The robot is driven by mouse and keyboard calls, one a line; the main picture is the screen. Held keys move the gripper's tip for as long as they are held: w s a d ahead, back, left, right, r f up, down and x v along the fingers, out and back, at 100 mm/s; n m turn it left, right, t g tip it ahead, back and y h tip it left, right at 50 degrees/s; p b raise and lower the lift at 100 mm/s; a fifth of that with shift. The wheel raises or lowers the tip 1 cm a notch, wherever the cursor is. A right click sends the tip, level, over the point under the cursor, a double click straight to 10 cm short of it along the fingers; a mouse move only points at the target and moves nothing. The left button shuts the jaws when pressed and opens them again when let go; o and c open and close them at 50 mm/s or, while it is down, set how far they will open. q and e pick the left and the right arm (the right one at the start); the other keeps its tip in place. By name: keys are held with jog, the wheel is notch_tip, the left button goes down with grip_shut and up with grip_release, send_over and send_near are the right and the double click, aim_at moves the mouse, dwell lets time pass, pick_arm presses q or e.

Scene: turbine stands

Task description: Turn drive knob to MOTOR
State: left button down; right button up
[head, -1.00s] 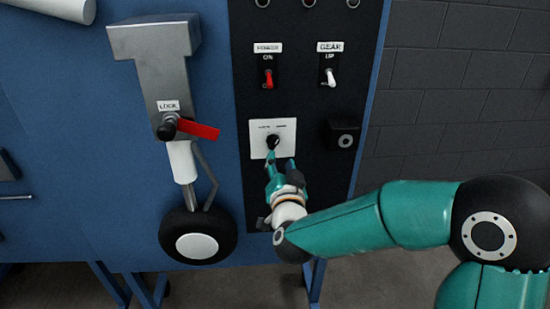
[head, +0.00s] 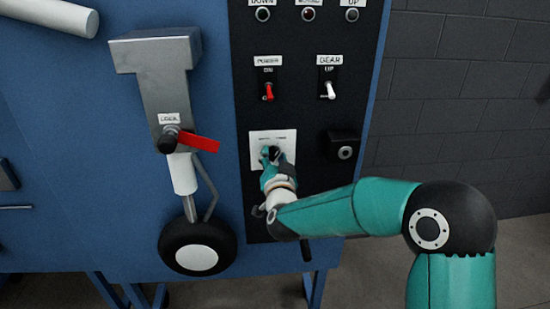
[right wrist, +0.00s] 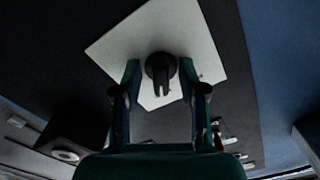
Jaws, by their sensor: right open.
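The drive knob is a black knob on a white square plate (head: 286,137) on the black control panel. In the head view my right gripper (head: 271,154) is at the plate and covers most of the knob; the plate's lettering is too small to read. In the right wrist view the black knob (right wrist: 161,68) shows between the two fingers of my right gripper (right wrist: 158,82), on the white plate (right wrist: 196,30). The fingers stand open on either side of the knob, with a gap on both sides. My left gripper is not in view.
Above the plate are a red POWER switch (head: 269,91) and a white GEAR switch (head: 329,90). A black box with a round key-like fitting (head: 344,147) sits right of the plate. A landing-gear leg with a red LOCK lever (head: 199,141) stands left.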

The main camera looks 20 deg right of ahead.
dwell(0.4)
jog(key=shift+b, duration=0.3)
grip_shut()
jog(key=n+p, duration=0.1)
jog(key=n, duration=0.3)
jog(key=shift+r+n, duration=0.1)
jog(key=shift+n, duration=0.3)
jog(key=n+p, duration=0.2)
jog(key=n, duration=0.4)
jog(key=shift+b, duration=0.5)
